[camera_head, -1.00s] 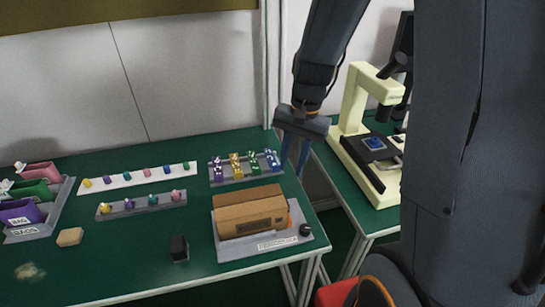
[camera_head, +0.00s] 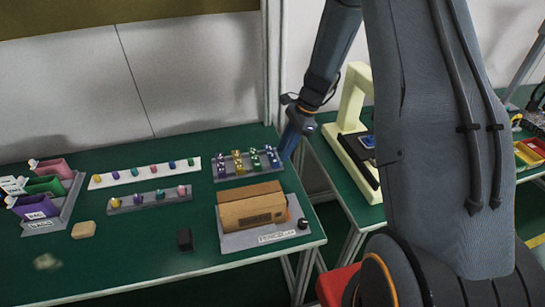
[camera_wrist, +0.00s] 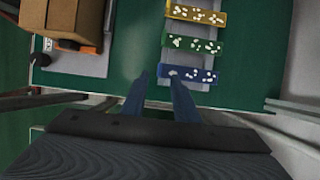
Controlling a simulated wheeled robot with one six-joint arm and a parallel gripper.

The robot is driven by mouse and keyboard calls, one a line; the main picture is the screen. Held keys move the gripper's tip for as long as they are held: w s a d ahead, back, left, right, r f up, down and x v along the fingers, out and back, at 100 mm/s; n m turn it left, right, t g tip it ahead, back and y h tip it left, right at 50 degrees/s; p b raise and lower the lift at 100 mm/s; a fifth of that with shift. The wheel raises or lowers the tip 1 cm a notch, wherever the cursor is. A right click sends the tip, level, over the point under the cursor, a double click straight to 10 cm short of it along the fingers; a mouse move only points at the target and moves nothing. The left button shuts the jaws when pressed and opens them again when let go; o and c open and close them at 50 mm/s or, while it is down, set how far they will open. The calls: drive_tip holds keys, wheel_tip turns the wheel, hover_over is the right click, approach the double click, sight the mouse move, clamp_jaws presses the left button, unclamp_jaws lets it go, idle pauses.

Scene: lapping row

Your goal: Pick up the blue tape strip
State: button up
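The blue tape strip (camera_head: 271,157) lies at the right end of a grey tray (camera_head: 234,176) on the green table, beside green, gold and purple strips. In the wrist view the blue strip (camera_wrist: 200,74) has white dots and is the nearest of the visible strips. My gripper (camera_head: 286,156) is just right of the tray's right end in the head view.
A cardboard box (camera_head: 251,208) stands on a grey base in front of the tray, near the table edge. A dark block (camera_head: 184,240) and a tan block (camera_head: 83,230) lie to the left. A cream microscope (camera_head: 352,100) stands on another table, across a gap.

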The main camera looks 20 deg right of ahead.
sight(280, 166)
drive_tip(key=shift+p+x, duration=0.8)
drive_tip(key=shift+x, duration=1.4)
drive_tip(key=shift+s, duration=0.1)
drive_tip(key=shift+c, duration=0.4)
clamp_jaws()
